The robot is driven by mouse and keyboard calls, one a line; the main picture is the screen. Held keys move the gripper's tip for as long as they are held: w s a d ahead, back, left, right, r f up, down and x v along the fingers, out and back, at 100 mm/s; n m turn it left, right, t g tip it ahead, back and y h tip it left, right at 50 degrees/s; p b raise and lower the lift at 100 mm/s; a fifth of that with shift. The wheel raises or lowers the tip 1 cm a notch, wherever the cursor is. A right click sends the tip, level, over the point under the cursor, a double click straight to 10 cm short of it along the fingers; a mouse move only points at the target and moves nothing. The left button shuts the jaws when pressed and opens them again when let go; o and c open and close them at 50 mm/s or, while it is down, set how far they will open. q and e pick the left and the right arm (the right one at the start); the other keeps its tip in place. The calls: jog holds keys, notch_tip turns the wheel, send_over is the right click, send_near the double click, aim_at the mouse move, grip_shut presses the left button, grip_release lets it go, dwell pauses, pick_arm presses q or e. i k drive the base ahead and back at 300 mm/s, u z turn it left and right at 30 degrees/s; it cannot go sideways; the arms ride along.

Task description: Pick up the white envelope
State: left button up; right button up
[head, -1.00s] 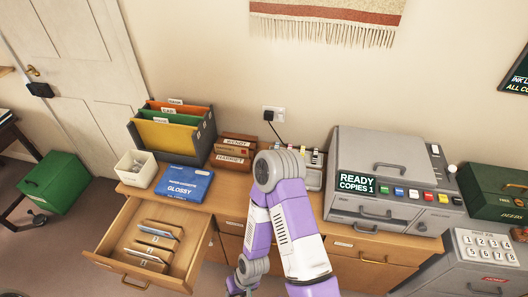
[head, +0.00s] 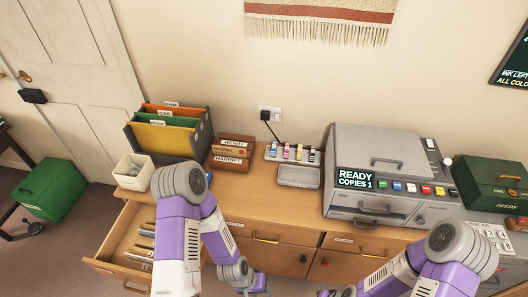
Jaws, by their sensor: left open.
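No white envelope can be made out for sure. The open drawer (head: 110,243) at the lower left holds several brown and pale paper items (head: 146,236), partly hidden by my left arm; I cannot tell whether one is the white envelope. My left gripper (head: 250,284) is low at the bottom edge, in front of the cabinet and right of the drawer. It is open, little of it shows, and nothing is seen in it.
The desktop (head: 255,200) has clear wood in the middle. On it stand a file holder (head: 205,135), a white bin (head: 133,172), brown boxes (head: 232,152), an ink tray (head: 298,177) and a grey copier (head: 385,170). A green box (head: 492,185) is at the right.

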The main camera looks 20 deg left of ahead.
aim_at(134, 256)
jog(key=k, duration=0.65)
jog(key=u, duration=0.7)
jog(key=i, duration=1)
jog(key=k, duration=1)
jog(key=z, duration=0.7)
jog(key=i, duration=0.65)
jog(key=u, duration=2.15)
jog(key=i, duration=0.55)
jog(key=u, duration=0.05)
